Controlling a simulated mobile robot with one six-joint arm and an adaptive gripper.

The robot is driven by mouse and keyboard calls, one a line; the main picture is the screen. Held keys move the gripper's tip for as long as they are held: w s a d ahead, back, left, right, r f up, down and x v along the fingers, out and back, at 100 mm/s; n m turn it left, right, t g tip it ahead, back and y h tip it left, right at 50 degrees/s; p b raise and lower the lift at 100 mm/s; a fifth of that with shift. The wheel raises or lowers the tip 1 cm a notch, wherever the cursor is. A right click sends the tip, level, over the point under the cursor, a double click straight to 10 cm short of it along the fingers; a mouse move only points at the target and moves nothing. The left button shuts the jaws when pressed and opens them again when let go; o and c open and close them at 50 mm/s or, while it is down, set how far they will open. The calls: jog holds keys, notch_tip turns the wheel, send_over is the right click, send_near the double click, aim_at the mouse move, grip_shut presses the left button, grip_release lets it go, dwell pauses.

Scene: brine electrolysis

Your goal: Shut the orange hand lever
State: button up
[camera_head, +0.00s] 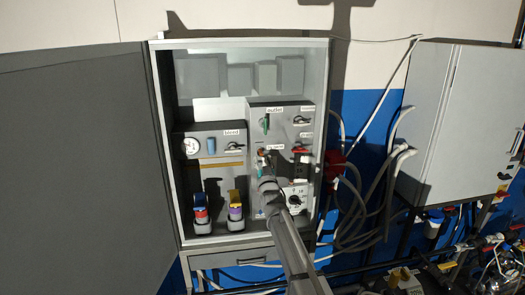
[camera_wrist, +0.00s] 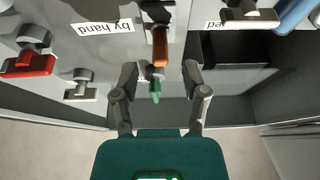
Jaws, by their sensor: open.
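The orange hand lever (camera_wrist: 161,48) shows in the wrist view as a short orange handle under a dark pivot, beside an upside-down "by hand" label (camera_wrist: 103,26). In the head view the lever is small and partly hidden by my arm, on the right-hand panel inside the open cabinet. My gripper (camera_wrist: 161,75) is open and empty, with one finger on each side near the lever's lower end in the picture. I cannot tell whether a finger touches it. In the head view my gripper (camera_head: 264,166) is in front of the panel.
A green lever (camera_wrist: 155,90) appears between the fingers, farther down the wrist picture. A red lever (camera_wrist: 28,65) and silver levers (camera_wrist: 80,92) (camera_wrist: 248,14) sit nearby. The cabinet's open door (camera_head: 85,160) stands at left. Hoses (camera_head: 365,200) hang right of the cabinet.

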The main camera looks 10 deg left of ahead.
aim_at(261, 152)
jog(key=shift+p+x, duration=0.5)
jog(key=shift+x, duration=1.4)
jog(key=shift+c, duration=0.3)
grip_shut()
